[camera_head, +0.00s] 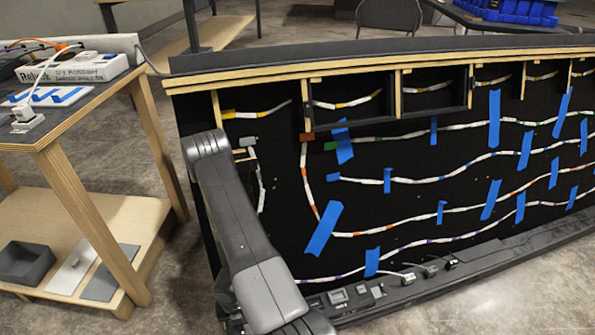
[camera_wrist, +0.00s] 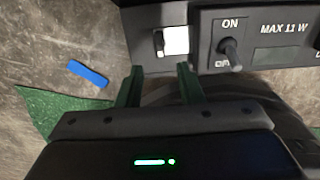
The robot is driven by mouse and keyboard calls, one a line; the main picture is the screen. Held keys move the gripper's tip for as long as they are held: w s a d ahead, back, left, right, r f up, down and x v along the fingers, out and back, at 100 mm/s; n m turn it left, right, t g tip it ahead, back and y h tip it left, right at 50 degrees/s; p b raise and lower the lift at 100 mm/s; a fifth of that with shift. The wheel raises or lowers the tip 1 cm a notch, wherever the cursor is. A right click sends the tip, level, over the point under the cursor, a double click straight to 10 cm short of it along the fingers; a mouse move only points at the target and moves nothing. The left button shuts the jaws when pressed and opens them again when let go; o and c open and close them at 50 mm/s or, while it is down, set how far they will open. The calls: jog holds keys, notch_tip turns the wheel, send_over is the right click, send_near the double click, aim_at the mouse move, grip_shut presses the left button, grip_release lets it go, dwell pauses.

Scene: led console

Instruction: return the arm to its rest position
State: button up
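My arm (camera_head: 240,235) reaches down in front of the black console board (camera_head: 390,225) in the head view. It is bent, and its lower end leaves the bottom of that picture, so my gripper is hidden there. In the wrist view my gripper (camera_wrist: 160,72) has two green fingers standing apart with nothing between them. Just beyond the fingertips is a dark control box with a white square button (camera_wrist: 175,40) and a toggle switch (camera_wrist: 230,52) marked ON and OFF. I cannot tell whether a fingertip touches the box.
LED strips and blue tape cover the board. Small switches (camera_head: 405,277) sit on its lower ledge (camera_head: 480,268). A wooden table (camera_head: 75,150) with a white box (camera_head: 75,68) stands at left. In the wrist view a blue piece (camera_wrist: 88,73) lies left of the fingers. Floor is clear at lower right.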

aim_at(243, 329)
notch_tip(243, 329, down, 7)
jog(key=b, duration=0.3)
jog(key=shift+r+b, duration=0.15)
jog(key=shift+b, duration=0.2)
jog(key=shift+r, duration=0.1)
notch_tip(243, 329, up, 14)
jog(key=p, duration=1)
notch_tip(243, 329, down, 15)
jog(key=b, duration=1)
jog(key=shift+b, duration=0.35)
jog(key=shift+r+n+p, duration=0.5)
jog(key=shift+p, duration=0.2)
jog(key=n+p, duration=0.1)
jog(key=n, duration=0.3)
jog(key=shift+d, duration=0.1)
jog(key=n+p, duration=0.1)
jog(key=n, duration=0.2)
jog(key=shift+w+n+p, duration=0.1)
jog(key=shift+n+p, duration=0.2)
jog(key=shift+p, duration=0.05)
jog(key=n+p, duration=0.2)
jog(key=n, duration=0.4)
jog(key=shift+w+f+n, duration=0.1)
jog(key=shift+w+n, duration=0.05)
jog(key=shift+n, duration=0.25)
